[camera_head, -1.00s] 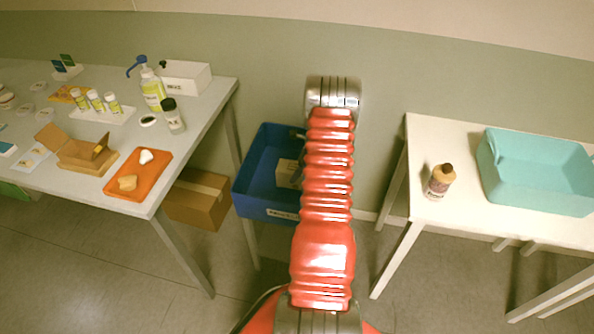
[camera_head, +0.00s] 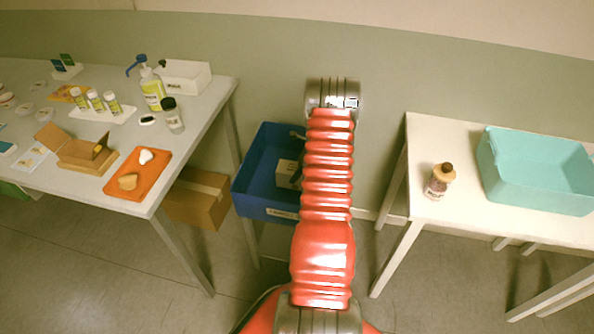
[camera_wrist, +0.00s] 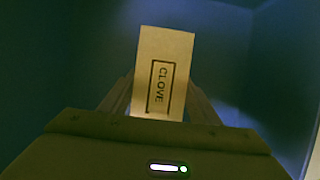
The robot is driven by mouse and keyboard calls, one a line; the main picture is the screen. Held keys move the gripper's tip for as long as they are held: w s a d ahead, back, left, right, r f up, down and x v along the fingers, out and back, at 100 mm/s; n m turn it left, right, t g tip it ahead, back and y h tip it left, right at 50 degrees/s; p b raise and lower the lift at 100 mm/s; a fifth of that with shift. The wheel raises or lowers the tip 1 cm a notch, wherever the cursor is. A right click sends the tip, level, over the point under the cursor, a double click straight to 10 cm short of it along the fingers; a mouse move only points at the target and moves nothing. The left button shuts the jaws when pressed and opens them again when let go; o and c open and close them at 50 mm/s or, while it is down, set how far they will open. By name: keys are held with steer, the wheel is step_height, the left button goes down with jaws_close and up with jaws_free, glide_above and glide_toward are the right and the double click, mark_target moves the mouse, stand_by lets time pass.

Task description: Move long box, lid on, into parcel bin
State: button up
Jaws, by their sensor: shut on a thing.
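A long pale cardboard box (camera_wrist: 165,58) with a framed CLOVE label is between the fingers of my gripper (camera_wrist: 160,98) in the wrist view. My gripper is shut on it. Dark blue walls surround them there. In the head view, the blue bin (camera_head: 256,207) stands on the far side of my arm, between the two tables. A pale box (camera_head: 287,173) shows inside it, partly hidden by my arm. My gripper is hidden in that view. Whether the box touches the bin floor cannot be told.
The left table (camera_head: 190,150) holds an open carton (camera_head: 85,152), an orange tray (camera_head: 118,190), bottles and a white box (camera_head: 185,75). A brown carton (camera_head: 198,198) stands beneath it. The right table (camera_head: 420,140) holds a brown bottle (camera_head: 438,183) and a teal tub (camera_head: 535,190).

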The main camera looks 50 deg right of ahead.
steer(key=shift+f, duration=0.15)
steer(key=o, duration=1.2)
steer(key=shift+c, duration=0.2)
steer(key=shift+r, duration=4.55)
